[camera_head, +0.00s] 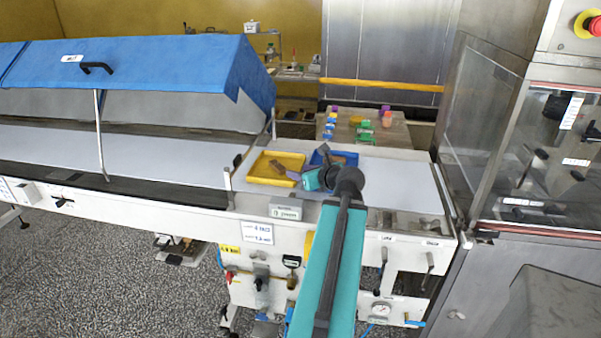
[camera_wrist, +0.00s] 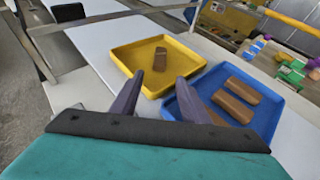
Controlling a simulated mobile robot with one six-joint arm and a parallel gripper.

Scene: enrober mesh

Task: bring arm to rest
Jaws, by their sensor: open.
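My gripper (camera_wrist: 154,98) is open, with its two dark fingers apart and nothing between them in the wrist view. It hangs above the near side of a yellow tray (camera_wrist: 128,52) and a blue tray (camera_wrist: 270,125). One brown bar (camera_wrist: 160,59) lies in the yellow tray. Several brown bars (camera_wrist: 236,90) lie in the blue tray, one partly hidden by a finger. In the head view my teal arm reaches over the machine's front edge, and its wrist partly covers the blue tray (camera_head: 347,156). The yellow tray (camera_head: 262,168) is just left of it.
The trays stand on a white conveyor surface (camera_head: 400,180). A blue hood (camera_head: 150,62) covers the conveyor at left. A table with small coloured items (camera_head: 352,130) stands behind. A steel cabinet with a glass door (camera_head: 535,150) stands close at right. Levers and a gauge (camera_head: 381,309) line the front panel.

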